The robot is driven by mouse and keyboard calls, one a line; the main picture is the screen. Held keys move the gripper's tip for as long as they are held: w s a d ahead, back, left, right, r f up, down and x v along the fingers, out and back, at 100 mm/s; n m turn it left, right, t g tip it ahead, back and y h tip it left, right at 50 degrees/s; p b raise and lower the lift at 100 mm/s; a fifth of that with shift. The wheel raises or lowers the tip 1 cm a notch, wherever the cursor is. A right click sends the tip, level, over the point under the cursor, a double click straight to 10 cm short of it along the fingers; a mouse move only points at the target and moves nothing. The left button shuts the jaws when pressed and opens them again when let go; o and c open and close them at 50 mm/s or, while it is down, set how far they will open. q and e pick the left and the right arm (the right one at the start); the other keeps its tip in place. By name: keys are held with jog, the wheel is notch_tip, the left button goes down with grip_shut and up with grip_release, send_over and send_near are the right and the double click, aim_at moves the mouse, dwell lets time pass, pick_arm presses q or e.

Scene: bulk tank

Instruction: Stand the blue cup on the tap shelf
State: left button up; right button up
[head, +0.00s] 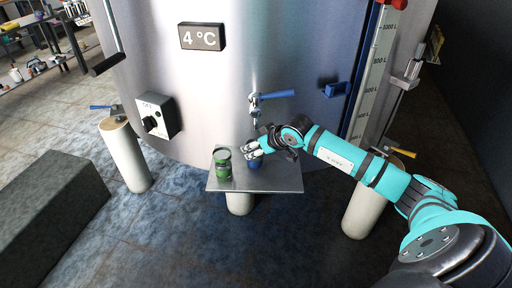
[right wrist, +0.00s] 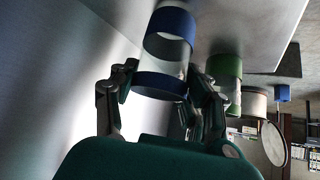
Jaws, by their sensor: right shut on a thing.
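The blue cup (head: 255,162) is at the tap shelf (head: 272,181), below the tap (head: 256,103). In the right wrist view the blue cup (right wrist: 173,22) has a pale middle between two blue bands. My right gripper (head: 250,148) is shut on it, with one finger on each side, and it also shows in the right wrist view (right wrist: 167,88). The cup looks upright and close to the shelf top; whether its base touches is hard to tell. My left gripper is not in view.
A green cup (head: 222,164) stands on the shelf left of the blue cup. The steel tank (head: 230,75) rises behind, with a control box (head: 157,115) at left. The shelf's right part is bare. A dark block (head: 50,210) lies on the floor at left.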

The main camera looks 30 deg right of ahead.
jog(key=o, duration=0.6)
jog(key=shift+f, duration=0.1)
jog(key=o, duration=0.4)
jog(key=shift+r+p, duration=0.3)
jog(key=shift+p, duration=0.05)
pick_arm(q)
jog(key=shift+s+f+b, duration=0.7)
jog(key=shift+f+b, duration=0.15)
jog(key=shift+b, duration=0.15)
pick_arm(e)
jog(key=shift+v, duration=5.9)
jog(key=shift+s+f, duration=0.1)
